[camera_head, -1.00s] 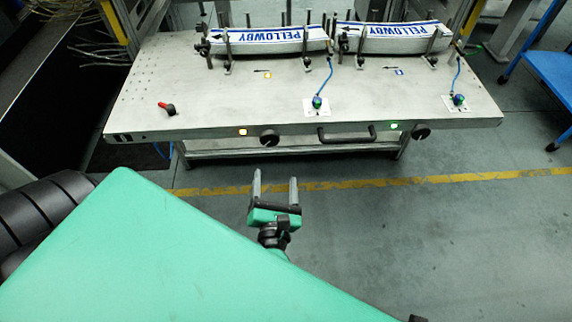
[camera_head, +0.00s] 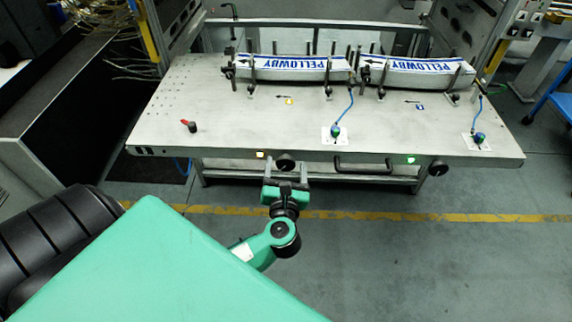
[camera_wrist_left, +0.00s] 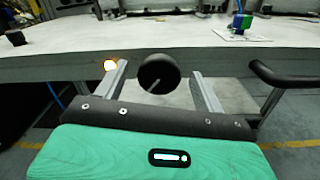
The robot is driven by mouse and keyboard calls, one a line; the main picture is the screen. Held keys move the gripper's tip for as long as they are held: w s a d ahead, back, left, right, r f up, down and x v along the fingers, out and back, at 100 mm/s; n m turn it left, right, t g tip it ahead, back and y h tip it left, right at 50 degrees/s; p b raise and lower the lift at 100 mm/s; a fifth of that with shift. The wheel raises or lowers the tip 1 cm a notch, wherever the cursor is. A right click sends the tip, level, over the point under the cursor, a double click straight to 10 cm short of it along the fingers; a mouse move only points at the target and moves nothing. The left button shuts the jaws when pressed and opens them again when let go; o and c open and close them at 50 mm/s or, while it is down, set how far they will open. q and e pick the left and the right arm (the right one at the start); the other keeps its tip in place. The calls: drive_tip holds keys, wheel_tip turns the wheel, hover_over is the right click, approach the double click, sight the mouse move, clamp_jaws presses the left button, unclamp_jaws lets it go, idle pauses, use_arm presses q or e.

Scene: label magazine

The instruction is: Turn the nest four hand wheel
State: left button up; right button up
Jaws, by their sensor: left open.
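Two round black hand wheels sit on the bench's front face: a left one (camera_head: 284,161) beside an orange light and a right one (camera_head: 438,167) beside a green light. I cannot read which one is nest four. My left gripper (camera_head: 286,170) is open at the left wheel. In the left wrist view, that wheel (camera_wrist_left: 160,73) shows between the open fingers (camera_wrist_left: 161,88), with a gap on each side and a pale line on its face. I cannot tell how deep it lies between the fingertips. My right gripper is out of view.
A black bar handle (camera_head: 362,168) stands out between the wheels. The floor in front is clear.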

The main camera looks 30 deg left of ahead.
use_arm(q)
drive_tip(key=shift+w+a, duration=0.3)
drive_tip(key=shift+w, duration=0.1)
drive_tip(key=shift+c, duration=0.2)
drive_tip(key=c, duration=0.9)
